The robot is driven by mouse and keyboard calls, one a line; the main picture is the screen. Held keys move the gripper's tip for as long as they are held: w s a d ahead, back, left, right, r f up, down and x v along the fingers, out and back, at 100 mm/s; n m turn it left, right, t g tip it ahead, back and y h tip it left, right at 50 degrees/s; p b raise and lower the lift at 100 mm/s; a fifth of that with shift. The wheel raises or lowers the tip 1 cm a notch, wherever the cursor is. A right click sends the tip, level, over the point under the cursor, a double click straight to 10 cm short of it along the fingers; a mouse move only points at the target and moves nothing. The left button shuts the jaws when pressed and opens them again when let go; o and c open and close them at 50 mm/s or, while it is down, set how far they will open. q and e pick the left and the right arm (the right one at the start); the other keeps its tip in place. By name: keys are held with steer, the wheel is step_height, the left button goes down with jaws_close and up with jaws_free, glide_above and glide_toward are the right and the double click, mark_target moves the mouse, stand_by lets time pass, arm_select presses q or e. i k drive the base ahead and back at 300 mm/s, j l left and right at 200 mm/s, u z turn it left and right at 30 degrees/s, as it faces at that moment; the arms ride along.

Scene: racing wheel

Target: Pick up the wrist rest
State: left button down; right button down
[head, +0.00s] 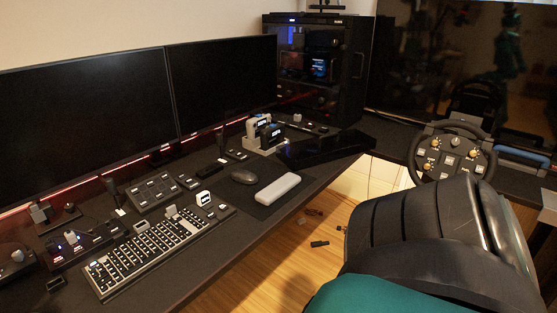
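A pale grey, rounded, oblong pad (278,188) that looks like the wrist rest lies flat on a dark mouse mat (266,209), near the front edge of the desk. A dark mouse (243,176) sits just behind it and to its left, apart from it. The pad's top is uncovered and nothing touches it from above. Neither of my grippers shows in the head view.
A keyboard (150,250) with small items on it lies left of the mat. Monitors (80,118) and a computer case (318,65) stand behind. A black chair (400,225) and a steering wheel (452,156) are at the right. Small objects lie on the wooden floor.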

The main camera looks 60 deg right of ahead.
mark_target(270, 194)
steer(key=z, duration=2)
